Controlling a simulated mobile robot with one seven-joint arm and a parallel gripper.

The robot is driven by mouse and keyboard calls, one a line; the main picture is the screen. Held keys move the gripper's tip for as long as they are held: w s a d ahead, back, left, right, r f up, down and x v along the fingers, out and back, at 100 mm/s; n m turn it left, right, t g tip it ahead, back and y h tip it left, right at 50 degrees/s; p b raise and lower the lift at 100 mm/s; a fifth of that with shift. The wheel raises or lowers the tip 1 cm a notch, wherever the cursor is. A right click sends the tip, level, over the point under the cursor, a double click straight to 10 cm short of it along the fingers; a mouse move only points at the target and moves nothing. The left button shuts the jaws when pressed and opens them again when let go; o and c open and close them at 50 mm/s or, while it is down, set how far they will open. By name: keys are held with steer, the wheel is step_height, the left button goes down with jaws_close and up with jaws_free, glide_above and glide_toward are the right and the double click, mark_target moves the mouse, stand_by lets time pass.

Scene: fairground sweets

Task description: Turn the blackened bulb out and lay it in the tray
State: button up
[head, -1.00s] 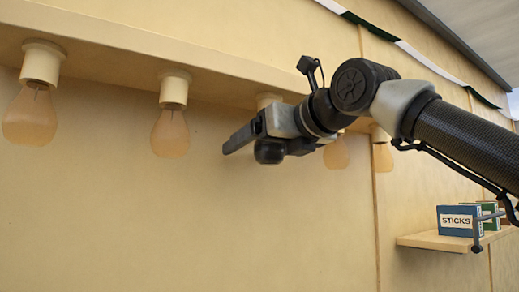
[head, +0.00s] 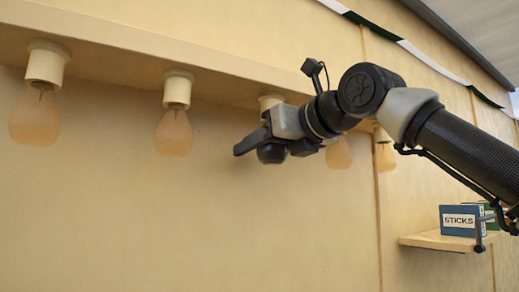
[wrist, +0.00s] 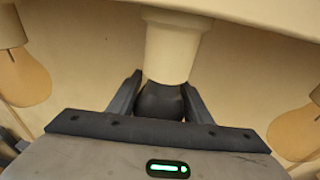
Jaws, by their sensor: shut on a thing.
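The blackened bulb (head: 271,154) hangs below the third socket from the left in the head view. My gripper (head: 262,146) is shut on it from the side. In the wrist view the dark bulb (wrist: 160,101) sits between the two fingers of my gripper (wrist: 158,97), its neck right under the cream socket (wrist: 173,47). In the head view my gripper hides most of this socket (head: 270,101) and part of the bulb. I cannot tell how far the bulb is threaded in. The tray is not in view.
Clear amber bulbs hang on both sides, one at the left (head: 173,133) and one just behind my wrist (head: 339,154). The beam (head: 120,54) runs close above my gripper. A shelf (head: 440,241) with a STICKS box (head: 461,220) stands at the lower right.

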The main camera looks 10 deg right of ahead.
steer(key=shift+d, duration=0.25)
steer(key=m+h, duration=0.2)
steer(key=h, duration=0.1)
steer(key=d+m+t+h+b, duration=0.1)
steer(key=m+h, duration=0.1)
steer(key=h, duration=0.1)
steer(key=d+m+h+b, duration=0.1)
steer(key=m+h, duration=0.1)
steer(key=h, duration=0.1)
steer(key=shift+w+d+m, duration=0.15)
steer(key=shift+d+m, duration=0.05)
steer(key=shift+m, duration=0.2)
steer(key=o, duration=1.2)
steer(key=shift+w+d, duration=0.1)
steer(key=shift+d, duration=0.05)
steer(key=shift+a, duration=0.2)
steer(key=shift+r+p, duration=0.1)
steer(key=shift+p, duration=0.25)
